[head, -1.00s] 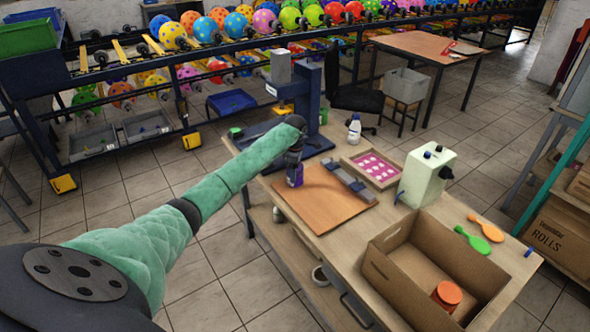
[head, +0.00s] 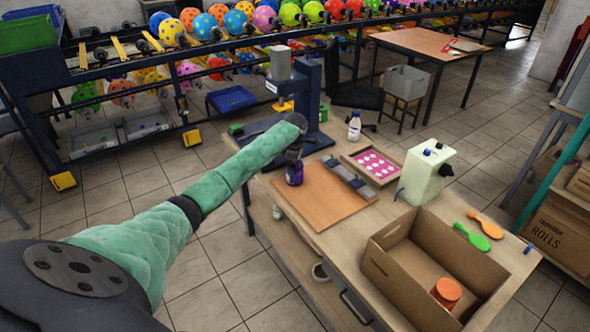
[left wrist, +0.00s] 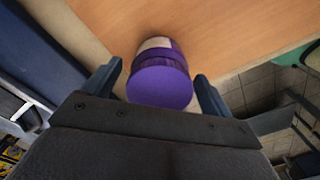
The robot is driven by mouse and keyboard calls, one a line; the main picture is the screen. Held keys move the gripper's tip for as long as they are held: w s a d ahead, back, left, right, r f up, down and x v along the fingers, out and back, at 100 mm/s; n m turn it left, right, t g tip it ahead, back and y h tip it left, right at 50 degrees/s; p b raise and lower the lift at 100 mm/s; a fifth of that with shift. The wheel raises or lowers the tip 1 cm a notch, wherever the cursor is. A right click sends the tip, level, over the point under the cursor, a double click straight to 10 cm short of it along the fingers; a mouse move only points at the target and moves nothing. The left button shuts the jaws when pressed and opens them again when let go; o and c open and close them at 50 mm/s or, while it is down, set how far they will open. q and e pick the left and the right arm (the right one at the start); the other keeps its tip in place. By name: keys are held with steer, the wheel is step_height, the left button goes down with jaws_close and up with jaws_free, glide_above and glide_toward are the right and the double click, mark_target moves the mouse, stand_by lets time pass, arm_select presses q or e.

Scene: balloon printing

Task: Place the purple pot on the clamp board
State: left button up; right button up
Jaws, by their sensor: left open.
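The purple pot (head: 294,174) stands at the back left part of the orange-brown board (head: 325,202) on the workbench. In the left wrist view the pot (left wrist: 160,84) shows its purple lid and a purple and pale body, between the two fingers. My left gripper (head: 295,158) is at the pot from above; in the left wrist view the gripper (left wrist: 160,88) is open, a finger on each side with small gaps. The grey metal clamp (head: 349,179) lies along the board's right side. My right gripper is not in view.
A pink-dotted tray (head: 374,165), a white bottle (head: 354,127) and a pale green machine (head: 425,172) stand beyond the board. A cardboard box (head: 390,272) with an orange pot (head: 446,292) is at front right. A blue press (head: 308,95) rises behind the pot.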

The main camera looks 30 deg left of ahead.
arm_select(q)
step_height(320, 180, up, 12)
steer(key=b, duration=0.3)
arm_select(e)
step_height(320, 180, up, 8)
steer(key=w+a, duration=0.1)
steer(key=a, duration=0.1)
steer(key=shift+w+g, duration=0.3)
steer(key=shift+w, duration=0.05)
